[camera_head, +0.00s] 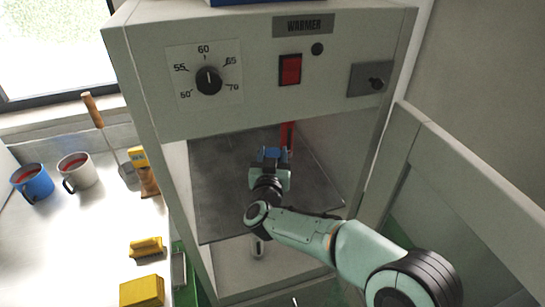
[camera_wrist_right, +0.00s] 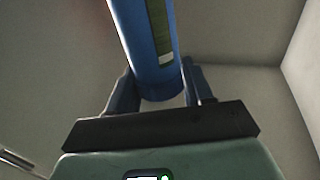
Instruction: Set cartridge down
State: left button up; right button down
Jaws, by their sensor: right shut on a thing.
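The cartridge is a blue cylinder with a dark green strip down its side; it shows in the right wrist view (camera_wrist_right: 143,45) between the two fingers. My right gripper (camera_head: 272,157) is shut on it, near its lower end in the wrist view (camera_wrist_right: 160,90). In the head view the gripper reaches inside the open warmer (camera_head: 160,118), over the dark shelf (camera_head: 222,190). Only a small bit of blue shows there, and I cannot tell whether the cartridge touches the shelf. My left gripper is not in view.
A red upright piece (camera_head: 288,136) stands just behind and right of the gripper. The warmer's door (camera_head: 465,185) is open at right. The left worktop (camera_head: 95,235) holds a blue mug (camera_head: 35,183), a white mug (camera_head: 80,174) and yellow items (camera_head: 142,291). The shelf's left part is clear.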

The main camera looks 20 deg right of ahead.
jog(key=c, duration=0.9)
grip_release()
jog(key=shift+f, duration=0.15)
jog(key=o, duration=0.4)
jog(key=shift+o, duration=0.2)
jog(key=shift+r, duration=0.25)
jog(key=v, duration=1.2)
jog(key=shift+p, duration=0.4)
